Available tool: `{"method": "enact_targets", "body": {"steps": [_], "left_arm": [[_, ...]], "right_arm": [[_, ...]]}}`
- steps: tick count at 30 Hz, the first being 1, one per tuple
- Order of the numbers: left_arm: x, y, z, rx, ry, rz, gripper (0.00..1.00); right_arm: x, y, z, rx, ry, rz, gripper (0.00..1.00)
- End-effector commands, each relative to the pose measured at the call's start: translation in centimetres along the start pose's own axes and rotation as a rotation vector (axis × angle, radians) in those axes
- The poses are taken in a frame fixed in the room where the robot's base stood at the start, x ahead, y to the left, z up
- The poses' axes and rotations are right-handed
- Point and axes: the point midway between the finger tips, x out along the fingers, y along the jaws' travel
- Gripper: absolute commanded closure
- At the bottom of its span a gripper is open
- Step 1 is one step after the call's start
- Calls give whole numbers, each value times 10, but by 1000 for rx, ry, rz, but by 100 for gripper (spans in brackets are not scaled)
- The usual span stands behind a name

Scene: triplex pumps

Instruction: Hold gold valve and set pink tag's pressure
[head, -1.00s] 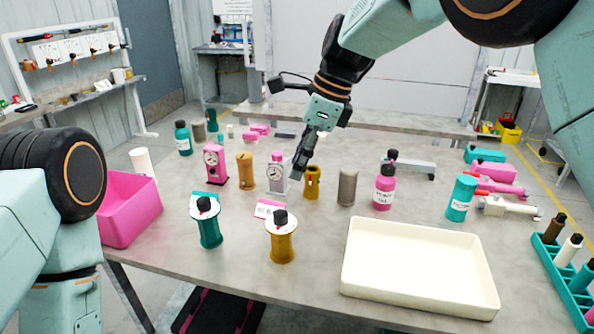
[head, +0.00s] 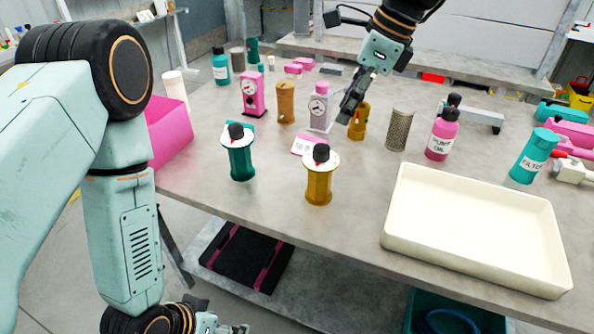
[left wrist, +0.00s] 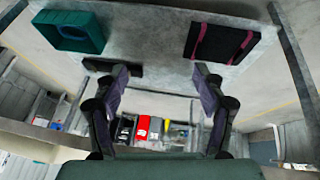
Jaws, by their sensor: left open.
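A gold valve (head: 319,186) with a white dial and black knob stands upright near the table's front edge. A pink-and-white tag (head: 306,145) lies just behind it; its writing is too small to read. A matching teal valve (head: 239,162) stands to the left. My right gripper (head: 350,108) points down between a pale gauge unit (head: 319,110) and a gold fitting (head: 359,124); whether it touches either, and its finger opening, are unclear. My left gripper (left wrist: 161,72) is open and empty, below table height; in the head view it shows partly at the bottom edge (head: 222,326).
A cream tray (head: 480,273) fills the front right of the table. A pink bin (head: 167,135) is at the left edge. A pink gauge unit (head: 252,97), brown cylinder (head: 285,103) and pink bottle (head: 441,135) stand behind. A shelf below holds a black mat (head: 247,258).

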Motion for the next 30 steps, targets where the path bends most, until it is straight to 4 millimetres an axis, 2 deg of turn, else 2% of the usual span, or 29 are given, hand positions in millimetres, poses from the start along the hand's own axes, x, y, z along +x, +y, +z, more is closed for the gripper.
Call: {"method": "enact_targets", "body": {"steps": [1, 6, 13, 15, 18, 21, 24, 30], "left_arm": [[1, 6, -26, 45, 76, 39, 30], [-7, 34, -102, 199, 317, 183, 30], [-42, 77, -181, 390, 598, 377, 30], [-38, 75, -212, 430, 608, 353, 30], [-38, 76, -245, 468, 626, 333, 30], [-41, 78, -272, 495, 642, 318, 30], [-43, 79, -289, 512, 652, 307, 30], [-37, 84, -302, 521, 655, 301, 30]], "right_arm": [[0, 0, 0, 0, 0, 0, 62], [0, -1, 1, -1, 0, 0, 62], [1, -3, 2, 0, 0, 0, 62], [1, -3, 2, 0, 0, 1, 62], [1, -4, 2, 0, 0, 1, 62], [1, -4, 1, 0, 0, 1, 62], [1, -4, 1, 0, 0, 1, 62], [1, -4, 2, 0, 0, 0, 62]]}}
